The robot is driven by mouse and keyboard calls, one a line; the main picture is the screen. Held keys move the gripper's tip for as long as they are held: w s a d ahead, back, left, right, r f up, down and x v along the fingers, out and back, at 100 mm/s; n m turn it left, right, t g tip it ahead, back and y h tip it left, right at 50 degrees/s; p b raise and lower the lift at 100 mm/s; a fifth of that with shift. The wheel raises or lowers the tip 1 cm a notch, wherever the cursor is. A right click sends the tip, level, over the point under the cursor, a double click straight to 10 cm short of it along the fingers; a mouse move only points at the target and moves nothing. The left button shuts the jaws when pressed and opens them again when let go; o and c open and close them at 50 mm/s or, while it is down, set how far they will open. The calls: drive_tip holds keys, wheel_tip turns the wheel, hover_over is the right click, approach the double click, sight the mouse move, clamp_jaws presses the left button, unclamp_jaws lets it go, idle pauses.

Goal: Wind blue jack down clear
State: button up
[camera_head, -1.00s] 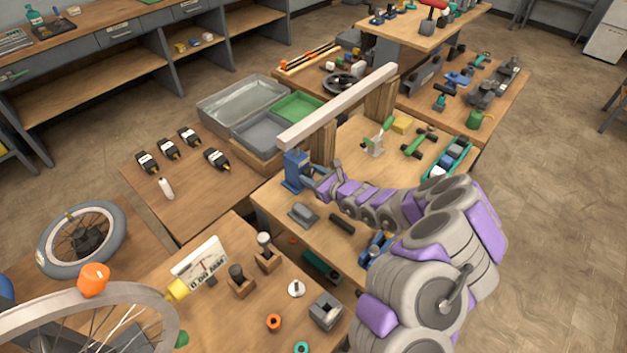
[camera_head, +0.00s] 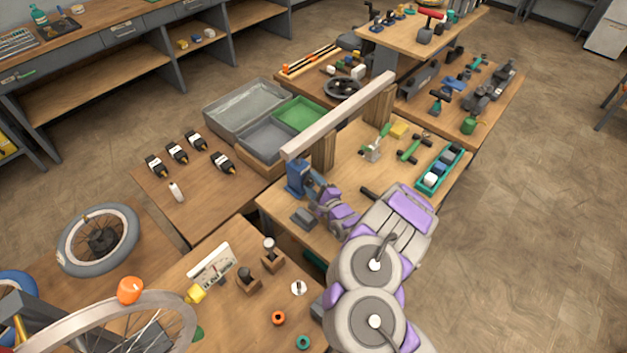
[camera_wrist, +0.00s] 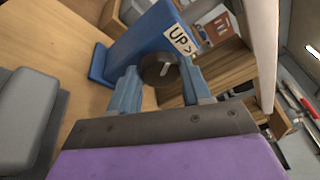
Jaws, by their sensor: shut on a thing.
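The blue jack (camera_head: 298,175) stands on the middle table under the near end of a long pale beam (camera_head: 340,112). In the wrist view the jack (camera_wrist: 135,45) fills the upper middle, with a white "UP >" label (camera_wrist: 181,40) on its side. My gripper (camera_head: 316,186) reaches the jack's right side. In the wrist view its blue fingers (camera_wrist: 160,85) are shut on a dark round knob (camera_wrist: 160,70) on the jack. I cannot tell whether the jack's top touches the beam.
A wooden block (camera_head: 376,105) stands under the beam's far part. A green clamp (camera_head: 376,143), a yellow block (camera_head: 399,130) and a teal tray (camera_head: 440,168) lie to the right. A grey block (camera_head: 304,217) sits close in front of the jack.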

drive_tip(key=shift+s+f+n+t+y, duration=0.1)
drive_tip(key=shift+f+n+t+y, duration=0.1)
drive_tip(key=shift+n, duration=0.5)
drive_tip(key=shift+s+f+n+t+y, duration=0.1)
drive_tip(key=shift+f+n+t, duration=0.1)
drive_tip(key=shift+n, duration=0.5)
drive_tip(key=shift+a, duration=0.1)
drive_tip(key=o, duration=1.1)
drive_tip(key=shift+w+r, duration=0.1)
drive_tip(key=shift+c, duration=0.2)
drive_tip(key=shift+r, duration=0.15)
